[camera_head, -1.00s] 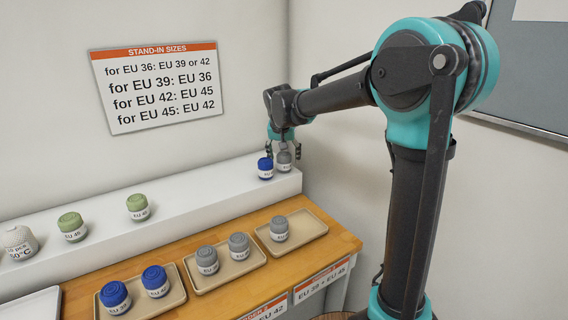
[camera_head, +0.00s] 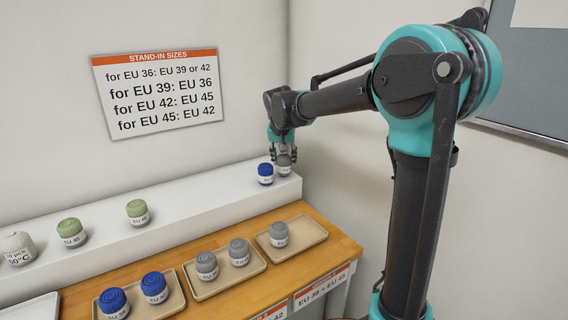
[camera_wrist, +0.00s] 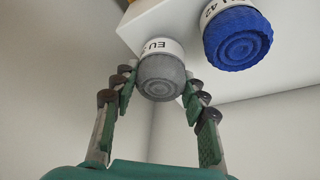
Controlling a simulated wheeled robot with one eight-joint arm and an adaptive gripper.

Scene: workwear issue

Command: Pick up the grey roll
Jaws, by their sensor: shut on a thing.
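A grey roll (camera_head: 284,167) with a white band stands at the right end of the white ledge. My gripper (camera_head: 283,154) is over it from above, its fingers shut on the roll's sides. In the wrist view the grey roll (camera_wrist: 161,78) is between the fingers of my gripper (camera_wrist: 160,85); its band reads "EU", with the number hidden. A blue roll (camera_head: 265,174) stands close to its left, and this blue roll also shows in the wrist view (camera_wrist: 237,38). Other grey rolls sit in trays: two in the middle tray (camera_head: 222,285), one in the right tray (camera_head: 312,238).
Two green rolls (camera_head: 71,232) (camera_head: 138,212) and a white knobbly item (camera_head: 18,247) stand further left on the ledge (camera_head: 190,208). Two blue rolls (camera_head: 112,302) (camera_head: 154,287) are in the left tray (camera_head: 178,295). A size sign (camera_head: 158,90) hangs on the wall.

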